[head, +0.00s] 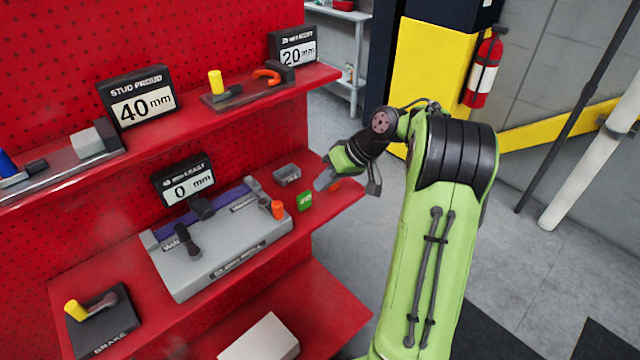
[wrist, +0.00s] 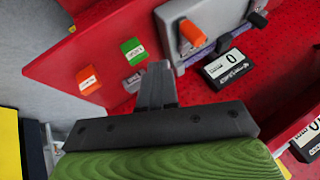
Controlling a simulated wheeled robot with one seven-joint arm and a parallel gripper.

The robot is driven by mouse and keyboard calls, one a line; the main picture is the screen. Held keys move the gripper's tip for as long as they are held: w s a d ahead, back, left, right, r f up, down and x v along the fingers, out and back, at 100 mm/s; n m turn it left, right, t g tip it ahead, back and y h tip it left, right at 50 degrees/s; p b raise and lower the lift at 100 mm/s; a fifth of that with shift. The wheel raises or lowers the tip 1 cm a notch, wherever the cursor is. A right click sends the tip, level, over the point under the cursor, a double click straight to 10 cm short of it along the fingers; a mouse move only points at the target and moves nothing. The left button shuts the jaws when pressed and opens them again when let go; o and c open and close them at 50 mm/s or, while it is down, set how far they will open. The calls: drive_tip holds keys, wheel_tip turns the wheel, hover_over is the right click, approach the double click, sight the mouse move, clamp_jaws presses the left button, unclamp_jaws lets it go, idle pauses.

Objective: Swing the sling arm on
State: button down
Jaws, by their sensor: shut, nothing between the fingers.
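A grey valve unit (head: 225,252) sits on the middle red shelf, with two dark levers and an orange handle (head: 277,209) at its right end. No readable label tells me which lever is the sling arm. My gripper (head: 322,183) is over the right end of this shelf, right of the unit and apart from the handle. In the wrist view my gripper (wrist: 157,70) is shut and empty, its fingers pointing towards the tags and the unit's end.
A green tag (head: 305,201) and an orange tag (wrist: 88,80) lie on the shelf near my gripper. A display (head: 184,184) reading 0 mm stands behind the unit. A brake box (head: 103,320) with a yellow handle is at left. The upper shelf (head: 215,115) overhangs behind.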

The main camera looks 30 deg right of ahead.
drive_tip(key=w+a+f+b, duration=0.1)
drive_tip(key=w+a+f, duration=0.2)
drive_tip(key=a+f, duration=0.2)
drive_tip(key=shift+a+f+b, duration=0.15)
drive_tip(key=shift+a+b, duration=0.15)
drive_tip(key=shift+a, duration=0.6)
drive_tip(key=shift+a, duration=0.15)
